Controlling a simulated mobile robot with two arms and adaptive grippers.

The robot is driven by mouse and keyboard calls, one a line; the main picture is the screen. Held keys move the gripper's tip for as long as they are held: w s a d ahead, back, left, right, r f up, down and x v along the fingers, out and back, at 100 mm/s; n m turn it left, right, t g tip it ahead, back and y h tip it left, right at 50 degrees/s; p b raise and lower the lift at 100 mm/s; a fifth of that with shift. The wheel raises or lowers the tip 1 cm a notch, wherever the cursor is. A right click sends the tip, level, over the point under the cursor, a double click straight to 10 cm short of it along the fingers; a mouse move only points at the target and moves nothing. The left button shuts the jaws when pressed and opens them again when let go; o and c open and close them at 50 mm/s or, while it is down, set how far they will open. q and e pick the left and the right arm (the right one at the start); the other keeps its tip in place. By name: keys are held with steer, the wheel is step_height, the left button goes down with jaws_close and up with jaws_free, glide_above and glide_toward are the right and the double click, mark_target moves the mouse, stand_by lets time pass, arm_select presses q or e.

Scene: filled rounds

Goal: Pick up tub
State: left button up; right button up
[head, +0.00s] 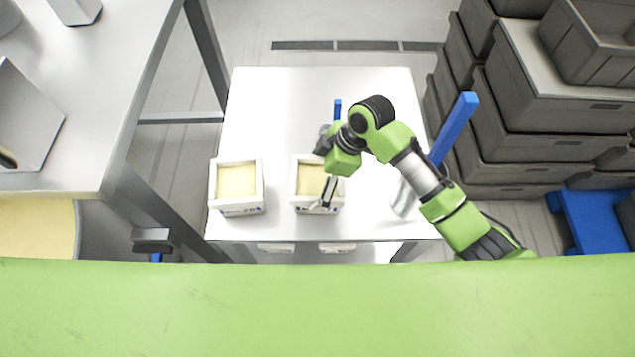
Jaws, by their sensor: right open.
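Two white tubs with pale yellow contents stand on the white table (300,110) near its front edge. The left tub (214,190) stands clear of my arm. The right tub (297,192) is partly covered by my right gripper (328,199). My right gripper is open and points down at the right side of this tub, over its rim. I cannot tell whether the fingers touch the tub or straddle its wall. My left gripper is not in view.
Stacked dark grey crates (560,110) stand right of the table. A blue post (455,128) rises at the table's right side, beside my arm. A grey counter (90,120) is at the left. The table's back half is mostly clear.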

mark_target(303, 194)
steer(key=shift+a+f+p, duration=0.2)
steer(key=shift+f+p, duration=0.15)
steer(key=shift+f, duration=0.15)
steer(key=p+x, duration=0.1)
steer(key=x, duration=0.2)
steer(key=shift+w+f, duration=0.15)
steer(key=shift+f, duration=0.05)
steer(key=shift+a+f, duration=0.15)
steer(key=shift+f, duration=0.3)
steer(key=shift+r, duration=0.1)
steer(key=c, duration=1.6)
